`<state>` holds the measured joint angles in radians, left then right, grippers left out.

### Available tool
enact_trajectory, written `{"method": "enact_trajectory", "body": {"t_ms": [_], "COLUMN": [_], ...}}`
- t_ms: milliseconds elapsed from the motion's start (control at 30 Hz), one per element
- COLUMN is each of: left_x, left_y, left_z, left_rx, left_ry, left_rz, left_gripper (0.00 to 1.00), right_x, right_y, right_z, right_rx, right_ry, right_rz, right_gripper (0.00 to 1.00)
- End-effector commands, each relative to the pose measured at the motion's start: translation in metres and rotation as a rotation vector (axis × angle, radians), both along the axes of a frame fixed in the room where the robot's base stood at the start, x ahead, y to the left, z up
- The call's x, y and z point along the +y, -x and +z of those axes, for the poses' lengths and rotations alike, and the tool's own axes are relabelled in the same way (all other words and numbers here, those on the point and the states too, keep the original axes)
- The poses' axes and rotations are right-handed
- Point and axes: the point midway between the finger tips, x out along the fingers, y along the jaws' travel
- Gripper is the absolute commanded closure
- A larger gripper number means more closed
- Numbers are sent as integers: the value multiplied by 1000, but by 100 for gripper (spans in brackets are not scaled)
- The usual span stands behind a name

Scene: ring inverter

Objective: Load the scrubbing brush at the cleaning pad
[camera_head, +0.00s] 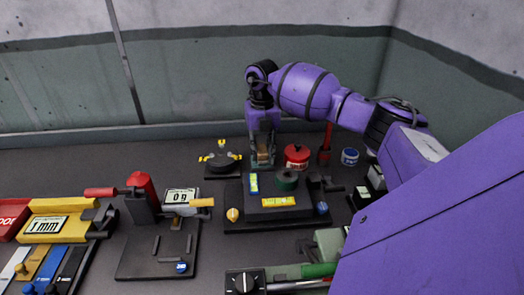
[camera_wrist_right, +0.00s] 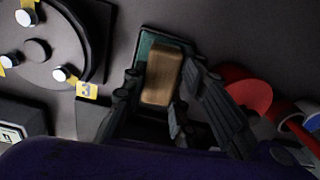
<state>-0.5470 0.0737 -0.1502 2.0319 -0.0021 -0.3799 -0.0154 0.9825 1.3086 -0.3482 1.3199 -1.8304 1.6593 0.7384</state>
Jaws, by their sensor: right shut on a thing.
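The scrubbing brush shows in the right wrist view as a pale wooden block (camera_wrist_right: 162,76). It lies between the fingers of my right gripper (camera_wrist_right: 155,112), which is shut on it. Behind the brush is a dark green pad (camera_wrist_right: 147,42), seemingly the cleaning pad; I cannot tell whether the brush touches it. In the head view my right gripper (camera_head: 263,150) points down at the back of the table, with the brush's wooden back (camera_head: 263,158) low between its fingers. The brush's bristles are hidden. My left gripper is not in view.
A black round fixture with yellow marks (camera_head: 221,162) stands left of the gripper. A red tin (camera_head: 296,155) stands close on its right, then a blue-and-white tin (camera_head: 349,156). A black platform with a green ring (camera_head: 287,180) is in front. Free table lies at the back left.

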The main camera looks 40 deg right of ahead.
Motion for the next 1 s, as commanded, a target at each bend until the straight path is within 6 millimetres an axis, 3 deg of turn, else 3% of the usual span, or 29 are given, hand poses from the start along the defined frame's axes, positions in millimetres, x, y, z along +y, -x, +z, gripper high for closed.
{"method": "enact_trajectory", "body": {"t_ms": [1000], "left_x": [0], "left_y": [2], "left_z": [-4], "left_rx": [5], "left_ry": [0], "left_rz": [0], "left_gripper": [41], "right_x": [0], "right_y": [0], "right_z": [-10], "right_rx": [1], "right_ry": [0], "right_rz": [0], "right_gripper": [95]}}
